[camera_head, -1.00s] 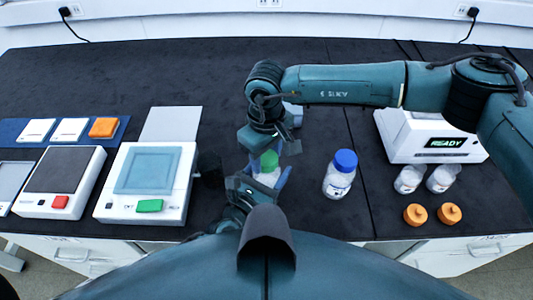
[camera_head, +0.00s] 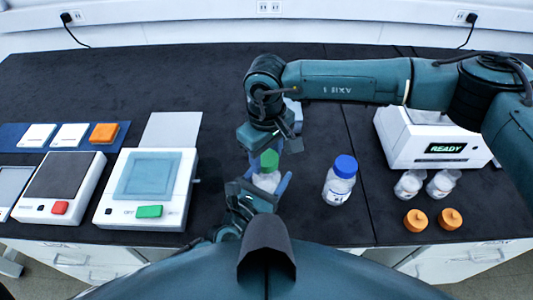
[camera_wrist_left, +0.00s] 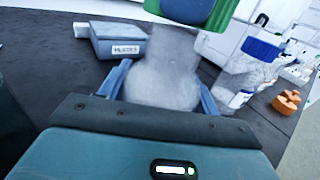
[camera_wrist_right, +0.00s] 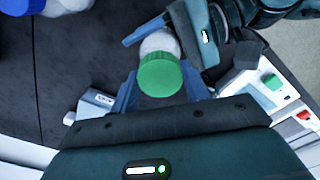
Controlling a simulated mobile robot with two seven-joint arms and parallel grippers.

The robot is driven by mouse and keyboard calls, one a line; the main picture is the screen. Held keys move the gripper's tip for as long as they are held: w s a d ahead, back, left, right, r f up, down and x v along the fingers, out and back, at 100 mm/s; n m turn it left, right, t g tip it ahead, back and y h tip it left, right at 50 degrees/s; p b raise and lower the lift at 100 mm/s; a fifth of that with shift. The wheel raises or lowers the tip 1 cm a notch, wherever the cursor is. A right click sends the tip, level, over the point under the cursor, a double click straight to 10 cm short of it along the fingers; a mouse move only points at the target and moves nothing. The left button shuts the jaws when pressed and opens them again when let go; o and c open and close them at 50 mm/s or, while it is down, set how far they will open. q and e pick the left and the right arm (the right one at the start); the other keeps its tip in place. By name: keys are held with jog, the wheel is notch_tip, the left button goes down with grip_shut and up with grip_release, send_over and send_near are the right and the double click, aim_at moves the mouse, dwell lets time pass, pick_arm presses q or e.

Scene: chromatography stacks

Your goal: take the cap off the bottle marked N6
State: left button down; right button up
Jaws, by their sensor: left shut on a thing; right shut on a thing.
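A white bottle (camera_head: 266,182) with a green cap (camera_head: 269,160) is upright at the front middle of the bench. My left gripper (camera_head: 268,186) is shut around the bottle's body, which also shows between its blue fingers in the left wrist view (camera_wrist_left: 162,75). My right gripper (camera_head: 268,150) comes from above and is shut on the green cap, seen between its fingers in the right wrist view (camera_wrist_right: 160,75). I cannot tell whether the cap is still seated on the neck. No marking is readable on this bottle.
A blue-capped bottle (camera_head: 341,181) stands to the right. Two clear jars (camera_head: 409,184) (camera_head: 442,183), two orange caps (camera_head: 416,220) (camera_head: 450,219) and a white READY device (camera_head: 433,140) are farther right. White instruments (camera_head: 147,190) (camera_head: 60,187) stand left.

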aim_at(266, 157)
jog(key=shift+r, duration=1.95)
pick_arm(q)
jog(key=shift+c, duration=1.3)
grip_release()
